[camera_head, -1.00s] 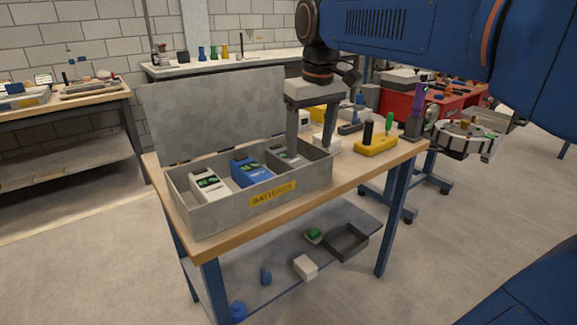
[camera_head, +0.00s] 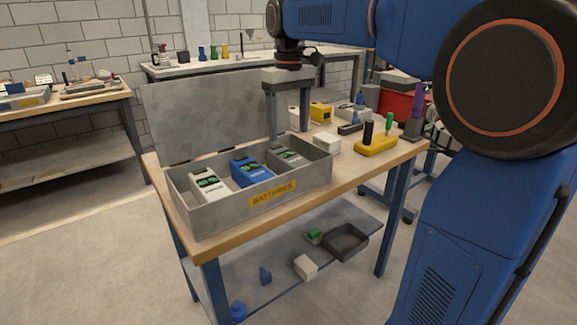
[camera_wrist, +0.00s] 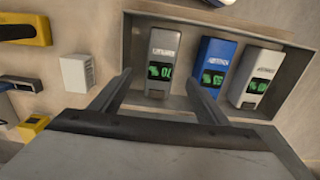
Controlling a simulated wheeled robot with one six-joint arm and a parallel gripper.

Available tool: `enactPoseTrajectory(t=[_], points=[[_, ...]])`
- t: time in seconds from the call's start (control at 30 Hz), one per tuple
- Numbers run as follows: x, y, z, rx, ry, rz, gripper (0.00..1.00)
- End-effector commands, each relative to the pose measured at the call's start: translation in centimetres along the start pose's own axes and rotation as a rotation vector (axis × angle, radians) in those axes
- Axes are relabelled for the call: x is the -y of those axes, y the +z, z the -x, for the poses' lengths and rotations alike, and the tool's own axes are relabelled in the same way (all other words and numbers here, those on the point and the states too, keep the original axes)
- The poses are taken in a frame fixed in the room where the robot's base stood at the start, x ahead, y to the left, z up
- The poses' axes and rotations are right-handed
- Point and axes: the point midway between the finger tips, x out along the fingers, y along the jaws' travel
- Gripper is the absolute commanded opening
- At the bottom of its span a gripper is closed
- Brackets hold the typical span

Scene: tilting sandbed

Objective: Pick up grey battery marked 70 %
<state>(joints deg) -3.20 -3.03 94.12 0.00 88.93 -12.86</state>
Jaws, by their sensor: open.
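The grey battery marked 70 % (camera_wrist: 160,65) lies in the right compartment of the grey box labelled BATTERIES (camera_head: 228,203); it also shows in the head view (camera_head: 287,154). Its green display reads 70 in the wrist view. A blue battery (camera_wrist: 213,68) is beside it in the middle, and a whitish battery (camera_wrist: 256,78) is at the other end. My gripper (camera_head: 287,136) is open and empty, pointing down above the right end of the box. In the wrist view my fingers (camera_wrist: 160,80) appear on either side of the 70 % battery, apart from it.
The box's lid (camera_head: 215,112) stands open behind it. A white block (camera_head: 327,143), a yellow holder (camera_head: 376,146) with upright tools, and other yellow and white items stand right of the box. A lower shelf holds a dark tray (camera_head: 346,243).

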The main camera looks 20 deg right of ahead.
Motion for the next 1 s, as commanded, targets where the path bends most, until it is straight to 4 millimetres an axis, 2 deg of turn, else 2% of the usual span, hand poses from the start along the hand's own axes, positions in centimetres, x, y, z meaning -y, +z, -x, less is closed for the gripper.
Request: enactPoseTrajectory(t=[0.1, 0.3, 0.57, 0.83, 1.0], points=[[0.0, 0.1, -2.2, 0.003, -0.001, 0.0, 0.69], [0.0, 0.1, -5.2, 0.002, 0.0, 0.0, 0.69], [0.0, 0.1, -6.8, 0.001, 0.0, 0.0, 0.69], [0.2, 0.1, -10.3, 0.001, 0.0, 0.0, 0.69], [0.2, 0.1, -11.5, 0.0, 0.0, 0.0, 0.69]])
